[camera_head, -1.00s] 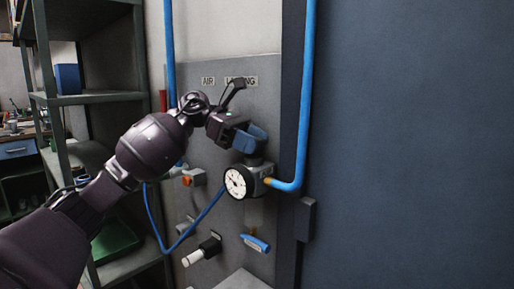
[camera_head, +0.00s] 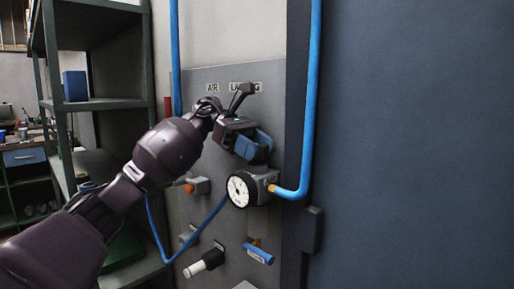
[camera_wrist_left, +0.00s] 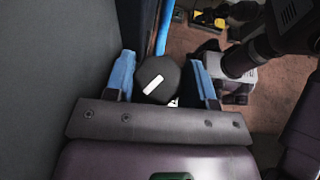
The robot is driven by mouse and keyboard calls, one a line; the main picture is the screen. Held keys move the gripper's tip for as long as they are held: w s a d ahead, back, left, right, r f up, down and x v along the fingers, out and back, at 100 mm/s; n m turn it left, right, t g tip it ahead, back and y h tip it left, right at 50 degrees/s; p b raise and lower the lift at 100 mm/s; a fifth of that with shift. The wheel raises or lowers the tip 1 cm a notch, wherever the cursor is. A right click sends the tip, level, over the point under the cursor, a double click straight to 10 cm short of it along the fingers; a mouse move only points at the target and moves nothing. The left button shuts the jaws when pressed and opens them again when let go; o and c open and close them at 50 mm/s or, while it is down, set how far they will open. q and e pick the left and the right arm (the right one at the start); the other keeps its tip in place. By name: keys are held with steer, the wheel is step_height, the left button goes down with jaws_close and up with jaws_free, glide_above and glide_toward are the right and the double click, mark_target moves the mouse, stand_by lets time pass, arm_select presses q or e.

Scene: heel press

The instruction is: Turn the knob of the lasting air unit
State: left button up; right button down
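The lasting air unit is a grey regulator body (camera_head: 258,190) with a round white-faced gauge (camera_head: 241,189), fixed to the grey panel under the "AIR LASTING" label (camera_head: 246,88). My left gripper (camera_head: 256,150) is right above the body, its blue fingers pointing down and hiding the knob in the head view. In the left wrist view the black round knob (camera_wrist_left: 157,79), with a white bar mark, sits between the blue fingers. The left finger is close to its edge and a narrow gap shows at the right finger. My right gripper cannot be made out.
A blue pipe (camera_head: 309,100) runs down the panel's right side and bends into the unit. A blue-handled valve (camera_head: 259,254), a white-tipped lever (camera_head: 204,263) and an orange-ended fitting (camera_head: 194,187) sit around it. Green shelving (camera_head: 100,104) stands at left.

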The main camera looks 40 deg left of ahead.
arm_select(q)
steer(key=o, duration=0.4)
steer(key=v, duration=1)
steer(key=shift+a, duration=0.4)
steer(key=shift+r, duration=0.1)
